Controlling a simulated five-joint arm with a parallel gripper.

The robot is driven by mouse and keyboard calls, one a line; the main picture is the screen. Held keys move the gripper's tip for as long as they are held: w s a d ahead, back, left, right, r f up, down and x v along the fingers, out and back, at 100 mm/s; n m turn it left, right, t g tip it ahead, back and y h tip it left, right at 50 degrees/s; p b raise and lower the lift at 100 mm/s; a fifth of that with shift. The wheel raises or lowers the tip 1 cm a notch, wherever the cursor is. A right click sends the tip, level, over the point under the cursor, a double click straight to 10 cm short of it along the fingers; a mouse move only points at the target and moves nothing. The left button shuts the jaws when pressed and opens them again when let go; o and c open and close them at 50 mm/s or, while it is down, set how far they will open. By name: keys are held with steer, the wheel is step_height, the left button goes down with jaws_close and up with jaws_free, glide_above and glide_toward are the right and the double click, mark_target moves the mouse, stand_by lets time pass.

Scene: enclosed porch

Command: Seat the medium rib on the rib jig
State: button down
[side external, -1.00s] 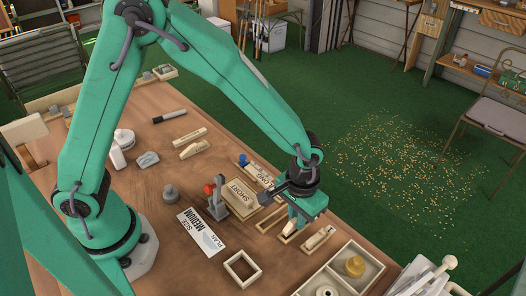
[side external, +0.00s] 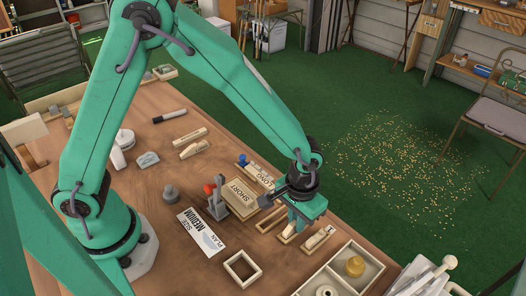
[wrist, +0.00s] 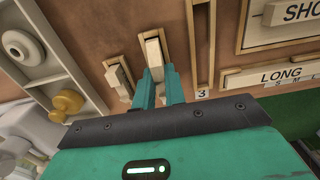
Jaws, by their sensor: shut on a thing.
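My gripper (side external: 293,226) is low over the middle of three narrow slotted holders at the bench's right side. In the wrist view its fingers (wrist: 160,80) are shut on a pale wooden rib (wrist: 154,54), which stands at the middle holder (wrist: 142,34). I cannot tell whether the rib is clear of the holder's floor. Another pale rib (wrist: 120,82) sits in the holder beside it. The third holder (wrist: 202,45), by a label "3", looks empty. A board marked SHORT (side external: 242,192) and one marked LONG (side external: 264,178) lie nearby. A card (side external: 203,233) reads "MEDIUM".
A divided tray (side external: 318,285) holds a yellow knobbed piece (side external: 355,266) and a pale ring. A clamp with a red knob (side external: 215,199) stands beside the SHORT board. An empty square frame (side external: 242,268) lies near the front edge.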

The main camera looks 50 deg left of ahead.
steer(key=shift+f, duration=0.15)
steer(key=c, duration=0.7)
jaws_free()
steer(key=shift+c, duration=0.2)
steer(key=shift+r, duration=3.5)
steer(key=shift+r, duration=0.1)
